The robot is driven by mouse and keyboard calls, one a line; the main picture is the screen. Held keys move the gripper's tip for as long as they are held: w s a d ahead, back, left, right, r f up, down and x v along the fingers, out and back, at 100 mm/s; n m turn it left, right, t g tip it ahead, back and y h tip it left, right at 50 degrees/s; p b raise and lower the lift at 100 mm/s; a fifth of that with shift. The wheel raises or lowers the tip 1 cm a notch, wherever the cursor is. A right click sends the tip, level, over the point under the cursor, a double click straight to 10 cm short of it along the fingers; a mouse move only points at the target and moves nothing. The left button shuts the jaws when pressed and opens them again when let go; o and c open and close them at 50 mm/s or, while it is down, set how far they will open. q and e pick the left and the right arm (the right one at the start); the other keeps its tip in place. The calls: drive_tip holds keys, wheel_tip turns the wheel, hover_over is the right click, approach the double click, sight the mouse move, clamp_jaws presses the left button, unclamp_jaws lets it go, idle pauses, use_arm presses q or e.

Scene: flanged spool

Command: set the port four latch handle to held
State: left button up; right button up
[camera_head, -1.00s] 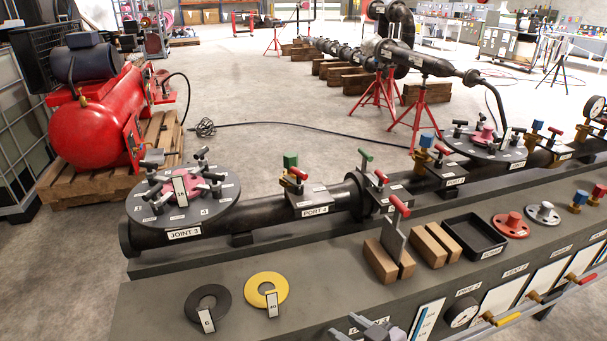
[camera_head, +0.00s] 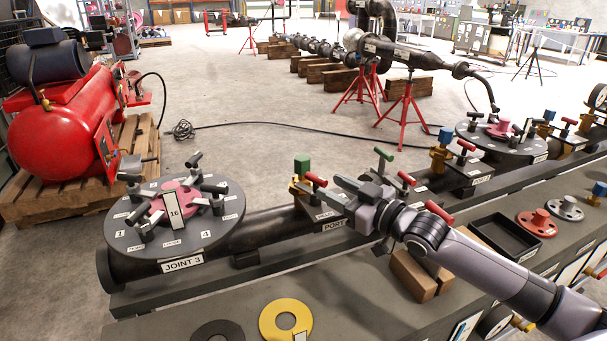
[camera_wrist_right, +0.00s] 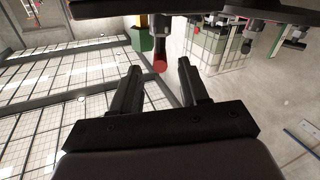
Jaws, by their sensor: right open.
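The port four fitting sits on the dark pipe to the right of joint 3, with its label "PORT" (camera_head: 333,225) partly covered by my right gripper. A red-tipped handle (camera_head: 317,180) stands there beside a brass valve with a green cap (camera_head: 302,166). My right gripper (camera_head: 336,190) is open, its fingers pointing left just beside the red tip. In the right wrist view the red tip (camera_wrist_right: 160,64) shows just beyond the fingertips, roughly between the two fingers (camera_wrist_right: 157,75). I see no grip on it. Whether the handle reads held cannot be made out. My left gripper is out of view.
Joint 3's round flange (camera_head: 140,232) with several clamp handles lies to the left. A green-tipped handle (camera_head: 384,153) and other red handles stand close behind my gripper. Wooden blocks (camera_head: 412,275) and a black tray (camera_head: 505,238) lie on the bench under and beside my arm.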

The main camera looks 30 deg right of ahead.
sight(313, 175)
drive_tip(key=shift+x, duration=3.4)
clamp_jaws()
